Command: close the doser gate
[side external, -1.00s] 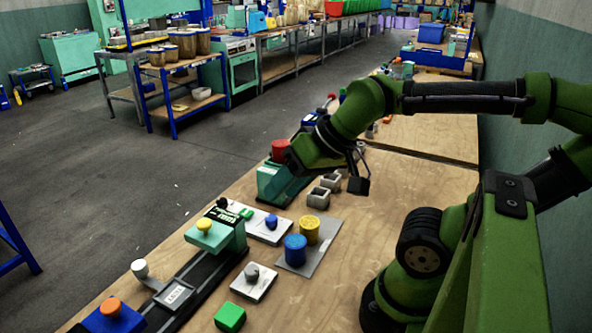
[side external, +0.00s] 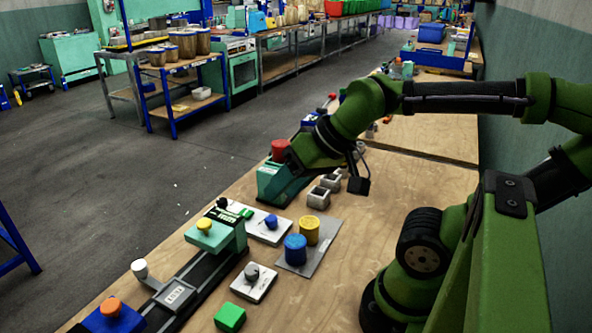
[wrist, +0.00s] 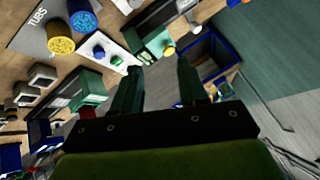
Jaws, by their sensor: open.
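A teal machine (side external: 272,184) with a red cylinder (side external: 279,150) on top stands on the bench. I take it for the doser, but no label confirms this, and I cannot make out its gate. My gripper is beside its upper right in the side view, with its fingers hidden or unclear there. In the wrist view the green fingers (wrist: 158,68) are apart with nothing between them. The teal machine (wrist: 78,90) lies to their left there, with red just below it. I cannot tell whether a finger touches it.
A teal press (side external: 222,236) with a yellow knob stands on a dark rail. Beside it are a plate with a blue knob (side external: 270,222), blue (side external: 295,250) and yellow (side external: 309,230) tubs, a green block (side external: 230,317) and grey cups (side external: 318,197).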

